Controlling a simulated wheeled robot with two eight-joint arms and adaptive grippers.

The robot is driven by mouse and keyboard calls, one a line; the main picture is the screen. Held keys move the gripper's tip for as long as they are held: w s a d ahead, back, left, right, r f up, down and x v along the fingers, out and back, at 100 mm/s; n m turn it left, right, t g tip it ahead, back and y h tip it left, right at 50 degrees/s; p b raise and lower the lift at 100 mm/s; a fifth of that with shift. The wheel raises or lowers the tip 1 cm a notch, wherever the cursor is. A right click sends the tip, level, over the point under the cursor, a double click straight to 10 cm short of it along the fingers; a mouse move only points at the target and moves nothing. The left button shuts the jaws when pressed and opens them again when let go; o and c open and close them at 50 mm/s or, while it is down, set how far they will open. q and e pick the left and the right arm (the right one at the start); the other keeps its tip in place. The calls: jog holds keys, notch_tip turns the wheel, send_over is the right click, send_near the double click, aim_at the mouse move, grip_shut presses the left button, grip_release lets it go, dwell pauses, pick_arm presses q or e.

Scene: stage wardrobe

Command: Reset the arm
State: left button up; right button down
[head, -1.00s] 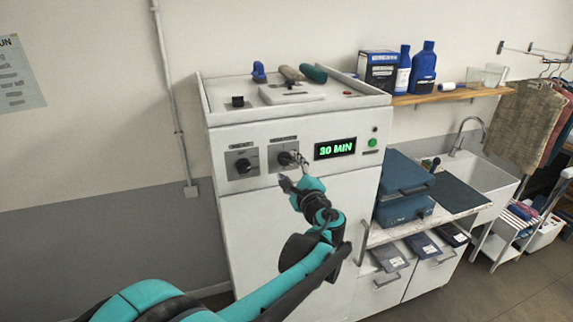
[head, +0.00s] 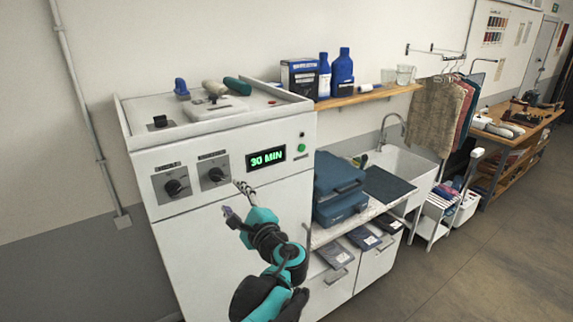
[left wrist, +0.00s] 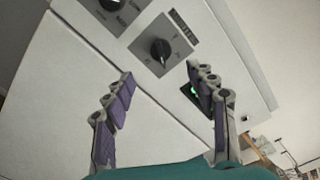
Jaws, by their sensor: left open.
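My left arm comes up from the bottom of the head view. Its gripper (head: 238,202) is in front of the white cabinet's (head: 225,235) front, just below the right-hand knob (head: 216,174). In the left wrist view the two fingers (left wrist: 160,100) are spread wide with nothing between them. A dark knob (left wrist: 160,50) shows beyond them, apart from the fingertips. The left-hand knob (head: 173,187) and the green "30 MIN" display (head: 267,158) are on the same panel. My right gripper is in neither view.
A blue case (head: 338,188) sits on the counter right of the cabinet, with a sink (head: 408,165) beyond. Bottles and a box stand on a wooden shelf (head: 370,94). Hanging clothes (head: 435,115) and a workbench (head: 525,130) are farther right. The floor (head: 480,260) at right is clear.

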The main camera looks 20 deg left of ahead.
pick_arm(q)
jog(key=s+d+f+n+g+h+b, duration=0.15)
jog(key=s+f+n+h+b, duration=0.35)
jog(key=f, duration=0.8)
jog(key=s+f+n+g+h+b, duration=0.25)
jog(key=s+f+b, duration=0.45)
jog(key=f, duration=0.6)
jog(key=s+d+f+n+h+b, duration=0.6)
jog(key=d+f, duration=0.5)
jog(key=f, duration=0.2)
jog(key=shift+s+f+n+g+b, duration=0.35)
jog(key=shift+s+b, duration=0.5)
jog(key=shift+s, duration=0.35)
jog(key=shift+f, duration=0.1)
